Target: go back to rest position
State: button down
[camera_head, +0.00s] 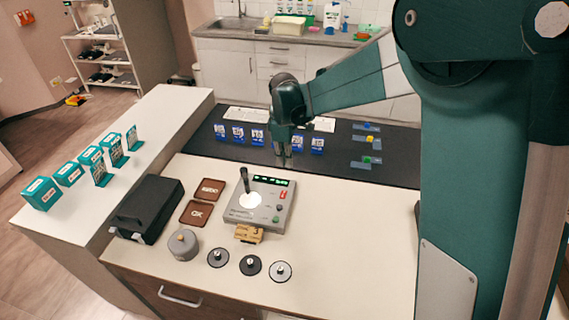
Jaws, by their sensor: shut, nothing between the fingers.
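My gripper (284,158) is at the end of my green arm, pointing down over the black mat (335,177) on the table. Its fingers look close together, with nothing seen between them. It hangs in line with a row of small blue cards on stands, between the blue card (257,137) on its left and the blue card (317,146) on its right. Whether it touches a card behind it cannot be told.
Teal boxes (41,194) stand at the left. A black case (148,208), brown trays (209,188), a grey device (271,213) with a dark upright stick, a grey round weight (183,245) and several discs lie in front. Small colored blocks (368,139) sit right on the mat.

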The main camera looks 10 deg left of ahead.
dwell(0.4)
jog(key=s+d+r+m+t+b, duration=0.1)
jog(key=s+d+r+m, duration=0.45)
jog(key=d, duration=0.55)
jog(key=s+d+r+m+t+b, duration=0.1)
jog(key=s+d+r+m+t, duration=0.15)
jog(key=s+d+r, duration=0.65)
jog(key=s+d+f+m+t+b, duration=0.1)
jog(key=s+d+f+m+t, duration=0.2)
jog(key=s+d+m, duration=0.7)
jog(key=s+d, duration=0.6)
jog(key=d, duration=0.3)
jog(key=shift+s+d+b, duration=0.25)
jog(key=shift+s+b, duration=0.05)
jog(key=shift+s, duration=0.1)
jog(key=shift+f, duration=0.15)
notch_tip(320, 180, down, 16)
jog(key=b, duration=1.6)
jog(key=shift+r, duration=0.2)
dwell(0.7)
